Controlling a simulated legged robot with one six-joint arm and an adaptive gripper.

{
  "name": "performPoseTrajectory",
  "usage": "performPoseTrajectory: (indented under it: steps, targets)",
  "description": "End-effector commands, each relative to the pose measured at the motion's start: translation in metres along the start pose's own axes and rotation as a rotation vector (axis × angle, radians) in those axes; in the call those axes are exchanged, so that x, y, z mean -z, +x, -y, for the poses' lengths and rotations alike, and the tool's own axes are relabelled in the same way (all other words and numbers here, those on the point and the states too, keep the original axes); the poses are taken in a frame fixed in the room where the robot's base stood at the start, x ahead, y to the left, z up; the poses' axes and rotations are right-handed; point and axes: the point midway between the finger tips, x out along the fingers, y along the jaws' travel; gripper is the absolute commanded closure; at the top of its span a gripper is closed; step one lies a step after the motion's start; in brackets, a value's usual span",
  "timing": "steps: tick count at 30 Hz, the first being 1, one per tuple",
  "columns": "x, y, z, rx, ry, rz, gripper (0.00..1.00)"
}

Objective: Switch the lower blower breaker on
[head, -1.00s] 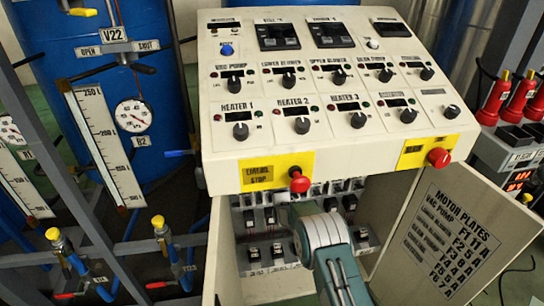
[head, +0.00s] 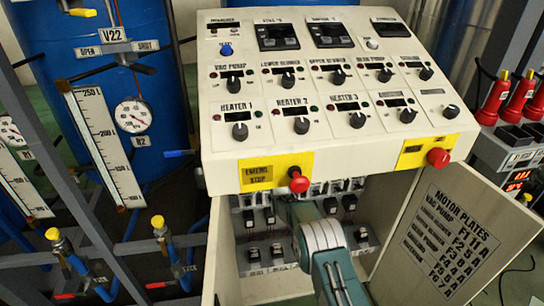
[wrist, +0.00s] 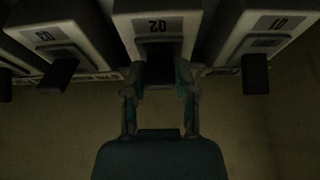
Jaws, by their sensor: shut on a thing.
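Below the sloped control panel (head: 335,163), an open cabinet holds rows of breakers. In the wrist view the middle breaker (wrist: 158,24) carries an upside-down label that reads Q2. Its dark lever (wrist: 158,50) sticks out toward my gripper (wrist: 159,82). The two fingers stand on either side of this lever and are shut on it. In the head view my arm reaches into the cabinet and hides my gripper and the breaker it holds.
Breaker Q1 (wrist: 262,36) and another breaker (wrist: 55,38) flank it closely, with levers sticking out. The cabinet door (head: 452,232) stands open at the right with a motor plate list. A red emergency stop button (head: 299,181) overhangs the opening near my arm.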

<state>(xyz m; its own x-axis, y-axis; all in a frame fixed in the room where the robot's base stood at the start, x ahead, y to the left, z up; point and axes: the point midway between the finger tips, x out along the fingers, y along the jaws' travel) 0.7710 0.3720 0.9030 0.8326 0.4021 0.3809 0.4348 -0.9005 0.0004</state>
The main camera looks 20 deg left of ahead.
Motion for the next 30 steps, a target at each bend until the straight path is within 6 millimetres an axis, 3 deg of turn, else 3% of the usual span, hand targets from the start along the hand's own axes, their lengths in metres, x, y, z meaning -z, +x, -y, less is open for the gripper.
performPoseTrajectory:
  steps: [21, 22, 24, 30]
  targets:
    - [0.0069, 0.0026, 0.0011, 0.001, -0.001, 0.127, 1.00]
    - [0.0070, 0.0026, 0.0012, 0.001, -0.001, 0.127, 0.59]
    - [0.0069, 0.0024, 0.0012, 0.001, -0.001, 0.127, 0.29]
    - [0.0068, 0.0017, 0.0007, 0.001, 0.000, 0.127, 0.29]
